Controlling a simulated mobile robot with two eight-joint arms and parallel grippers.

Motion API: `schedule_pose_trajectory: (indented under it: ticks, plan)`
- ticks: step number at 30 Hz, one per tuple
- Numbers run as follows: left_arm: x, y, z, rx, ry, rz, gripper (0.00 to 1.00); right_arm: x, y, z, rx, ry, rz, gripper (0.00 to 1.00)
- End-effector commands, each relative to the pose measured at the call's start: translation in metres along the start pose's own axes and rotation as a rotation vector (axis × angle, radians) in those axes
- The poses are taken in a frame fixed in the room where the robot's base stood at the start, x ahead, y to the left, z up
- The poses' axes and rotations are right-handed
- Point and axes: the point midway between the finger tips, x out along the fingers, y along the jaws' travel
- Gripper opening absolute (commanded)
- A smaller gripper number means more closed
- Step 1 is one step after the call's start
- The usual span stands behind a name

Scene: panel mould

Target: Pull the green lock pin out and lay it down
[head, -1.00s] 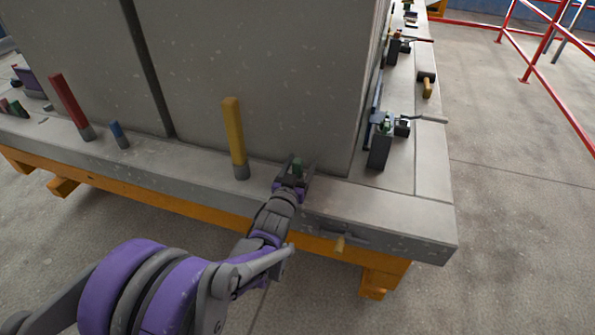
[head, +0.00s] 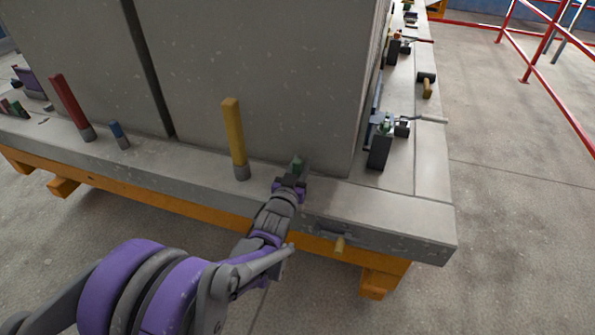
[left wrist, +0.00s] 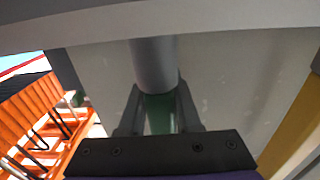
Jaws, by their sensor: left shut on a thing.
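The green lock pin (head: 298,164) stands on the concrete ledge near the panel's front right corner. In the head view only its short green top shows, partly covered by my left gripper (head: 297,172). My left gripper is shut on that green part. In the left wrist view the green part (left wrist: 158,115) lies between the two fingers (left wrist: 160,108), with a thicker grey cylinder (left wrist: 153,65) reaching from it to the pale ledge at the top of the picture. Whether the pin is still seated in the ledge cannot be told. My right gripper is not in view.
A tall yellow pin (head: 235,135) stands left of my gripper, with a blue pin (head: 118,135) and a red pin (head: 68,105) farther left. A clamp (head: 380,150) stands right of the panel. The ledge's front right corner (head: 400,222) is bare.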

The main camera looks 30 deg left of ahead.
Motion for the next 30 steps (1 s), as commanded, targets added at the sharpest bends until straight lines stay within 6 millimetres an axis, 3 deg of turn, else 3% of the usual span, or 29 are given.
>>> schedule_pose_trajectory:
  ticks: [30]
  plan:
    - [0.000,0.000,-0.053,0.000,0.001,0.000,0.00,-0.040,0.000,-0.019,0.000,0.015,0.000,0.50]
